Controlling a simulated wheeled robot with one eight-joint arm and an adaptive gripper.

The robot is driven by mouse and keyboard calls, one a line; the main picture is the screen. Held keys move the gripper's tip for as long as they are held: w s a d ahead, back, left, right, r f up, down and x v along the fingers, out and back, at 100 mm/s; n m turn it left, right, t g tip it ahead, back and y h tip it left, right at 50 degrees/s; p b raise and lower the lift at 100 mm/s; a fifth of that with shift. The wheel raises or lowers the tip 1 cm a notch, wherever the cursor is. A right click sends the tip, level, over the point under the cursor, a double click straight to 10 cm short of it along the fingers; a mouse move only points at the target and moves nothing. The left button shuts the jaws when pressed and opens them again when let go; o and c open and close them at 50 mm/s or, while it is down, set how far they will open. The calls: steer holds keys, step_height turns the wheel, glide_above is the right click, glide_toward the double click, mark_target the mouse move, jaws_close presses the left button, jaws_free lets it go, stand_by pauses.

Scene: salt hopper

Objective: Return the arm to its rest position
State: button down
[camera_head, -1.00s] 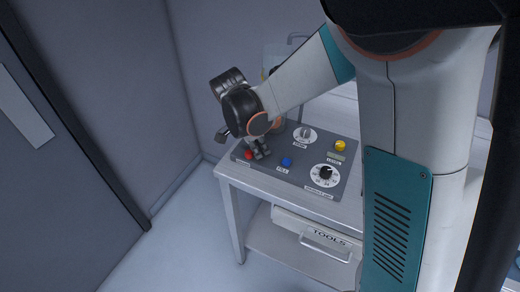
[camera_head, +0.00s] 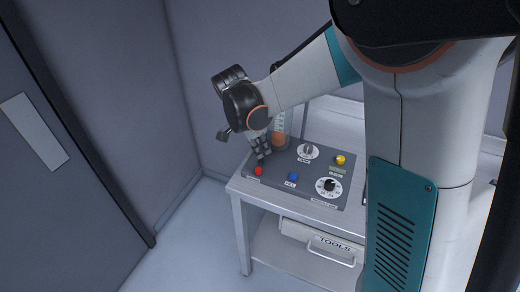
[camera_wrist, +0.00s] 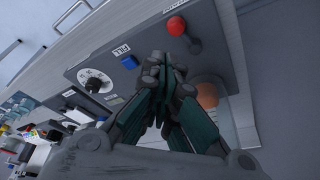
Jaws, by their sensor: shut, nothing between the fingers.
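My gripper (camera_head: 260,158) is above the left side of a grey control panel (camera_head: 315,190), its fingers pointing down beside the red button (camera_head: 258,171). The wrist view shows my gripper (camera_wrist: 168,58) with its fingertips together and nothing between them. The red button (camera_wrist: 176,26) is just beyond the fingertips there, with a gap visible. A blue FILL button (camera_wrist: 130,62) is to the left of the fingertips. My arm reaches in from the upper right, bent at the elbow. Part of the panel is hidden behind my gripper.
The panel lies on a metal cart (camera_head: 238,225) with a TOOLS drawer (camera_head: 318,243). A clear container with orange content (camera_head: 280,137) stands close behind my gripper. The panel has dials (camera_head: 330,186) and a yellow knob (camera_head: 341,159). Walls stand behind and left; the left floor is clear.

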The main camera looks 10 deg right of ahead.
steer(key=s+d+r+n+t+y+b, duration=0.1)
steer(key=s+d+r+n+t+b, duration=0.1)
steer(key=s+n, duration=0.6)
steer(key=s+d+r+n+t+y+b, duration=0.2)
steer(key=s+r+n+t, duration=0.2)
steer(key=s+n, duration=0.4)
steer(key=s+r, duration=0.1)
steer(key=s, duration=0.3)
steer(key=shift+s+d+r+t+y, duration=0.25)
steer(key=shift+s+r+t+y, duration=0.05)
steer(key=shift+s+r, duration=0.1)
steer(key=shift+w, duration=0.1)
